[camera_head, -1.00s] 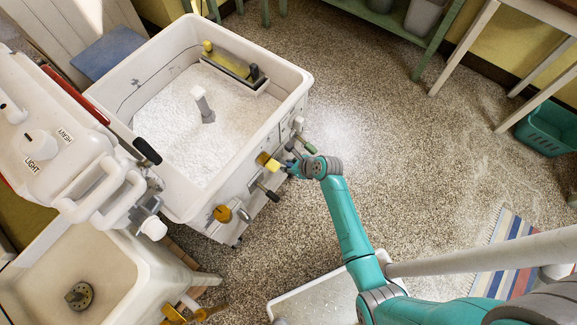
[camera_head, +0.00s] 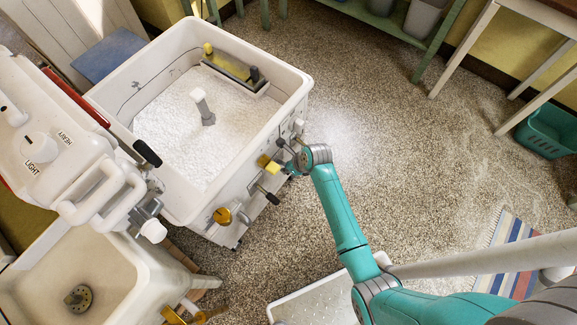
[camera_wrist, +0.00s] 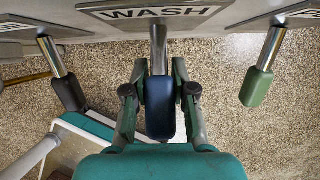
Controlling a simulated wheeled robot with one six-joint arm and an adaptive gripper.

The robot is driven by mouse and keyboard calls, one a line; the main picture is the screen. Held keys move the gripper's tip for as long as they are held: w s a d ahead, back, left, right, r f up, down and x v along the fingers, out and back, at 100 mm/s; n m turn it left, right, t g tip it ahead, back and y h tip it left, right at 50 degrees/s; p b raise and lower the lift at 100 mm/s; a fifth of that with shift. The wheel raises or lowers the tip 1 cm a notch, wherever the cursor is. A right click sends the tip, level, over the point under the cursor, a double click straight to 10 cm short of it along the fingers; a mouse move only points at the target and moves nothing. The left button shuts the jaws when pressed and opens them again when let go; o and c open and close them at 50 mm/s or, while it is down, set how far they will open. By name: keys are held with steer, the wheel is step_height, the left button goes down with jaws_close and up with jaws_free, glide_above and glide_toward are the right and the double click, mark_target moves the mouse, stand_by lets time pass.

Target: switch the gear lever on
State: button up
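A lever with a dark blue handle (camera_wrist: 160,108) hangs on a metal rod below a WASH plate (camera_wrist: 155,12) in the wrist view. My gripper (camera_wrist: 159,75) has one finger on each side of this handle. The fingers lean inward and look closed against its sides. In the head view my gripper (camera_head: 287,166) is at the front right side of the white washer tub (camera_head: 225,180). The blue handle is hard to make out there. No plate in view reads "gear".
In the wrist view, a black-handled lever (camera_wrist: 70,92) hangs to the left and a green-handled lever (camera_wrist: 257,86) to the right. A yellow knob (camera_head: 271,165) is beside my gripper. The speckled floor (camera_head: 390,130) right of the tub is clear.

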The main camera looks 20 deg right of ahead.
steer(key=o, duration=0.5)
steer(key=shift+r, duration=0.1)
steer(key=shift+c, duration=0.2)
steer(key=v, duration=1.2)
